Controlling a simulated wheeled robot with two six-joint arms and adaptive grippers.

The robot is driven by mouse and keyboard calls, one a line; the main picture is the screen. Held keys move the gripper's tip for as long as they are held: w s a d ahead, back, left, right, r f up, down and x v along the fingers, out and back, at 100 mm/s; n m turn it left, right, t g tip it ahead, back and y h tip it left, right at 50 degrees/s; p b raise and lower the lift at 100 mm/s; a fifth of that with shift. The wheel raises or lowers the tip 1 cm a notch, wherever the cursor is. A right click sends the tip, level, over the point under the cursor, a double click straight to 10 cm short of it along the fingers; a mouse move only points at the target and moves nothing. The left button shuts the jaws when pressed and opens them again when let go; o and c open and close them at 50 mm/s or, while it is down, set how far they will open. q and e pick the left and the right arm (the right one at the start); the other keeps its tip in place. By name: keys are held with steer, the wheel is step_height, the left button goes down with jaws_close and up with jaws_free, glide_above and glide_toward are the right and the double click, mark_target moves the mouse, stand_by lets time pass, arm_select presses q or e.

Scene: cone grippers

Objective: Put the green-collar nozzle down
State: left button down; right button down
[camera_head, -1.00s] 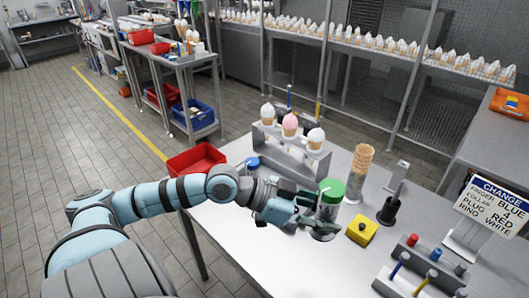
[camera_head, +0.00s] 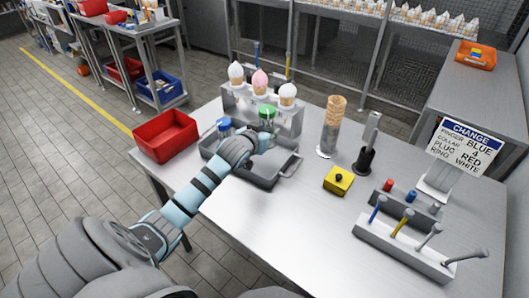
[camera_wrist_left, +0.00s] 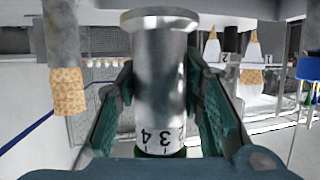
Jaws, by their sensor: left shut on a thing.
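The green-collar nozzle (camera_head: 267,113) shows its green part just beyond my left gripper (camera_head: 260,138) in the head view. In the left wrist view a metal nozzle (camera_wrist_left: 160,75) stands upright between the two gripper pads (camera_wrist_left: 160,105), with a white numbered band and a bit of green low down. My left gripper is shut on it. In the head view it is over the far part of a grey tray (camera_head: 262,181). My arm hides part of the tray, and I cannot tell whether the nozzle touches it. A blue-topped piece (camera_head: 224,126) is at the tray's left. My right gripper is out of view.
A cone rack (camera_head: 236,101) stands close behind the tray. A red bin (camera_head: 166,140) is to its left, a stack of cones (camera_head: 331,130) to its right. A yellow block (camera_head: 338,180) and a tool holder (camera_head: 400,248) are at the right. The table's front middle is clear.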

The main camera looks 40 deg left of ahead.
arm_select(q)
step_height(320, 180, down, 8)
steer(key=shift+f+b, duration=0.1)
steer(key=shift+b, duration=0.9)
steer(key=shift+f, duration=0.1)
steer(key=c, duration=1.1)
jaws_free()
steer(key=p+v, duration=0.3)
steer(key=v, duration=0.9)
steer(key=shift+p, duration=0.4)
